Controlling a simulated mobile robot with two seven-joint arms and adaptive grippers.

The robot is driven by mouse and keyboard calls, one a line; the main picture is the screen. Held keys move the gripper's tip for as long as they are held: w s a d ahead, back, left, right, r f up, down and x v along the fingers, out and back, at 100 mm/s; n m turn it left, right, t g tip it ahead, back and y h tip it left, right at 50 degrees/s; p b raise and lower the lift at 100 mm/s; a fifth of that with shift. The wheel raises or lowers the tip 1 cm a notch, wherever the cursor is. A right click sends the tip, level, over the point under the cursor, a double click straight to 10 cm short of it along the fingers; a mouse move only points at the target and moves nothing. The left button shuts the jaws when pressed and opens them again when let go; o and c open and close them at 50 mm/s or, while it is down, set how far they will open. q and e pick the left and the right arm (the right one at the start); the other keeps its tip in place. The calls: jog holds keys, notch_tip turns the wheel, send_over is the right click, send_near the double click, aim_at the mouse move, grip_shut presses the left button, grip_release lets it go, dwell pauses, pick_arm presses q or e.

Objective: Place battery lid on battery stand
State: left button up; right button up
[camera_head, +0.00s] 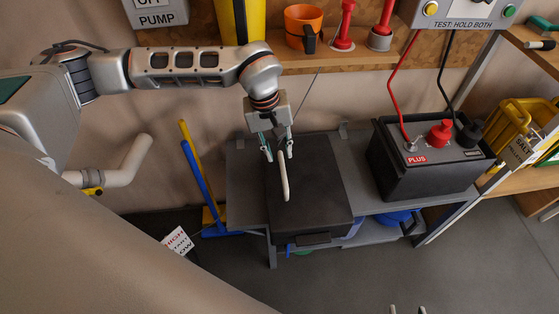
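A dark flat lid-like panel (318,190) with a pale bar handle (285,180) lies on the grey stand (245,175) in the middle of the head view. I cannot tell whether the panel rests on a box beneath it. My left gripper (277,152) is above the panel, pointing down, at the far end of the handle. Its two fingers look spread, with a gap to the handle on the left side. My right gripper (408,311) shows only two fingertips at the bottom edge, apart and with nothing visible between them.
A black battery (425,170) with red and black terminals and cables stands to the right of the panel. A yellow crate (515,128) is farther right. Blue and yellow poles (195,180) lean at the left. A shelf (355,58) runs behind. Front floor is clear.

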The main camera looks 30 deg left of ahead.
pick_arm(q)
jog(key=r, duration=0.3)
jog(key=shift+s+a+r, duration=0.15)
jog(key=shift+a+r, duration=0.1)
jog(key=shift+r, duration=0.05)
pick_arm(e)
jog(key=shift+s+f, duration=0.25)
jog(key=shift+s, duration=0.15)
jog(key=shift+w+d+r, duration=0.1)
jog(key=shift+w, duration=0.05)
